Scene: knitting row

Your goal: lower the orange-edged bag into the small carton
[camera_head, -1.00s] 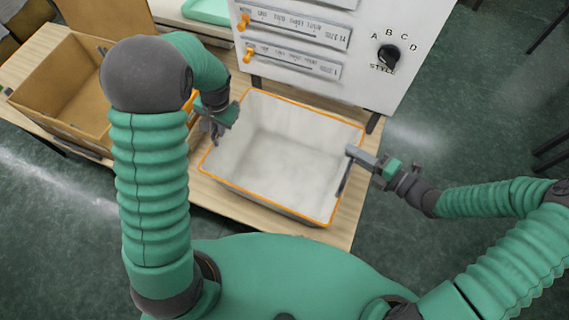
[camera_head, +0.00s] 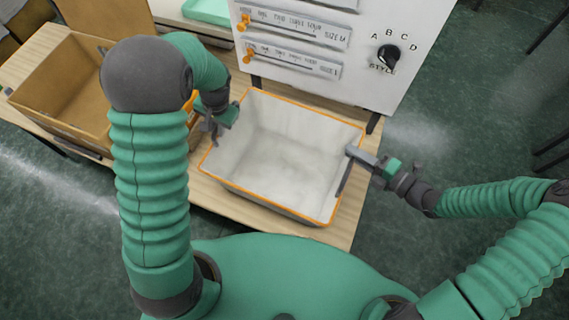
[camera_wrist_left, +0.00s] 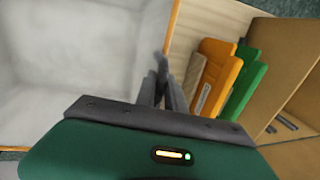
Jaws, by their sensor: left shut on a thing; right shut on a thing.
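The orange-edged bag (camera_head: 275,150) is an open, pale grey, box-shaped holder with an orange rim, in the middle of the head view. It also fills the left of the left wrist view (camera_wrist_left: 70,60). My left gripper (camera_head: 212,130) is shut on its left rim; in the left wrist view the fingers (camera_wrist_left: 165,85) meet at the orange edge. My right gripper (camera_head: 348,168) is shut on its right rim. The small carton (camera_head: 60,75) is an open brown cardboard box at the left, apart from the bag and partly hidden by my left arm. The bag's underside is hidden.
A white machine panel (camera_head: 320,45) with orange sliders and a black knob stands just behind the bag. Orange (camera_wrist_left: 218,75) and green (camera_wrist_left: 243,85) pieces stand between bag and carton. A wooden tabletop (camera_head: 250,208) shows around the bag. A green tray (camera_head: 208,10) lies at the back.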

